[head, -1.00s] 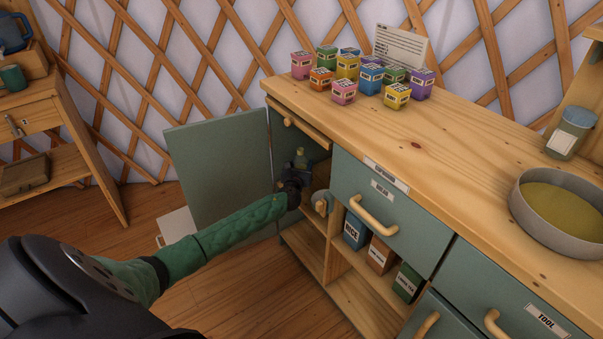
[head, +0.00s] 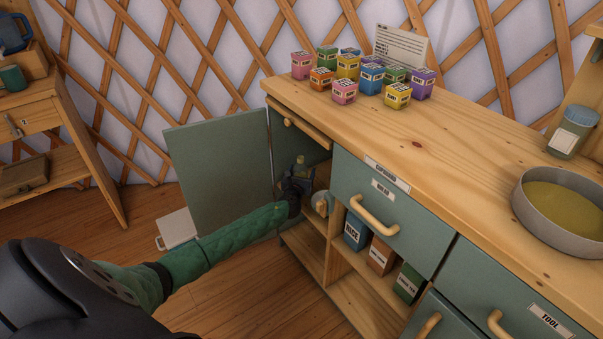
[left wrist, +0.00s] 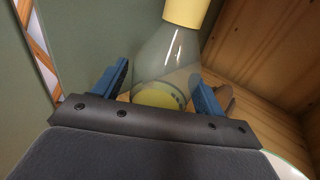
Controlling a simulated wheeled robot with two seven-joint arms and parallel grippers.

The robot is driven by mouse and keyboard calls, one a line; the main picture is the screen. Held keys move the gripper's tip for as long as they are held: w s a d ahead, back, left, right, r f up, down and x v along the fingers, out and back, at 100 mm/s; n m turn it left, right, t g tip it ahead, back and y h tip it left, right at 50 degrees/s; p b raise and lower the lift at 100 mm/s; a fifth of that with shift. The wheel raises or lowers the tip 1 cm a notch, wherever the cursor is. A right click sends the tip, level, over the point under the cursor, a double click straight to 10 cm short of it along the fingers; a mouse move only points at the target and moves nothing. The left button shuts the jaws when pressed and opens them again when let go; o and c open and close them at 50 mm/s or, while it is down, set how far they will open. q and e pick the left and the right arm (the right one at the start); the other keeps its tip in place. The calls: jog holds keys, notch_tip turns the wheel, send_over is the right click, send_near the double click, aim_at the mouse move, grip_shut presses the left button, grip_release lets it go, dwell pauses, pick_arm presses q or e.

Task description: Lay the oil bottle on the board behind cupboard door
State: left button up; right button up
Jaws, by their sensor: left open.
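The oil bottle (head: 301,164), clear with a yellow cap and yellowish contents, stands inside the open cupboard; it also shows in the left wrist view (left wrist: 168,62). My left gripper (head: 299,175) is inside the cupboard at the bottle. In the left wrist view its blue fingers (left wrist: 160,88) are apart, one on each side of the bottle's body, with visible gaps. The green cupboard door (head: 220,170) stands open to the left. A white board (head: 178,227) with a small handle shows low at the door's lower left edge, partly hidden. My right gripper is not in view.
A roundish object (head: 321,202) sits at the cupboard opening, right of my gripper. Several boxes (head: 356,230) stand on the shelf under the drawer (head: 385,215). The countertop (head: 455,125) holds small coloured boxes and a round pan (head: 565,205).

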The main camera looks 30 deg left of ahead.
pick_arm(q)
jog(key=shift+r, duration=0.15)
jog(key=v, duration=1.2)
jog(key=shift+p, duration=0.45)
